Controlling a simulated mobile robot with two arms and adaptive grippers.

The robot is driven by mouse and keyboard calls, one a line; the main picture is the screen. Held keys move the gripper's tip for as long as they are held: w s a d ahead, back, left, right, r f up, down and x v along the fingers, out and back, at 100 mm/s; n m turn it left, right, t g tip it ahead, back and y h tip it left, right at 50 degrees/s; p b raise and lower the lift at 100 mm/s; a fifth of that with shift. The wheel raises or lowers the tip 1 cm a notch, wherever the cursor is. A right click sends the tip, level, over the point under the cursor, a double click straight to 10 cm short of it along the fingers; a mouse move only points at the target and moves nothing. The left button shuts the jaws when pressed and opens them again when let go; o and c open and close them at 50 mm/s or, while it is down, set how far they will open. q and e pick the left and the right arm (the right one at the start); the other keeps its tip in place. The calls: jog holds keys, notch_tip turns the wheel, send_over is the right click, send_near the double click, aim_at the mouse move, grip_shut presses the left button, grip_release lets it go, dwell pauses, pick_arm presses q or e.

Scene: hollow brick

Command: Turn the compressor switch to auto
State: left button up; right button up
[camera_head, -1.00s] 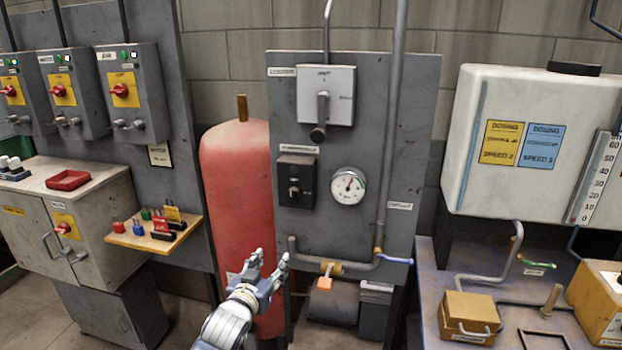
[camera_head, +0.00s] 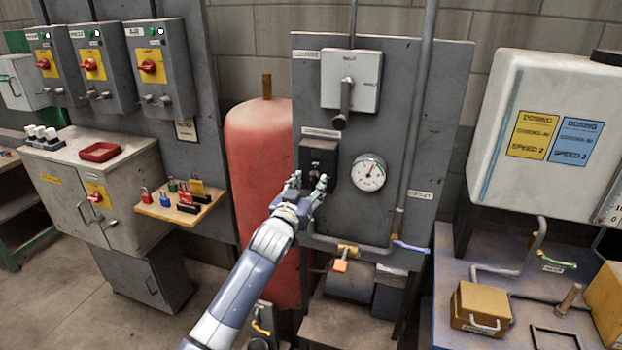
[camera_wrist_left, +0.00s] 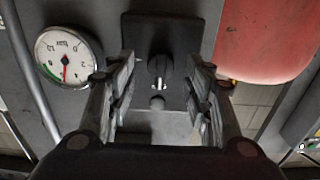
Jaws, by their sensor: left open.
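The compressor switch is a black box (camera_head: 318,153) on the grey panel (camera_head: 440,120), below the white lever switch. Its small knob (camera_wrist_left: 159,70) shows in the left wrist view between the fingers. My left gripper (camera_head: 309,183) is open in front of the lower part of the box. In the left wrist view the open fingers of my left gripper (camera_wrist_left: 162,78) stand on either side of the knob, with gaps. Contact cannot be made out. The knob's setting marks are not readable. My right gripper is not in view.
A white lever switch (camera_head: 365,80) sits above and a round gauge (camera_head: 368,173) to the right of the black box. A red tank (camera_head: 255,150) stands left of the panel.

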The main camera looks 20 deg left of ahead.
pick_arm(q)
jog(key=shift+w, duration=1)
jog(key=c, duration=1.1)
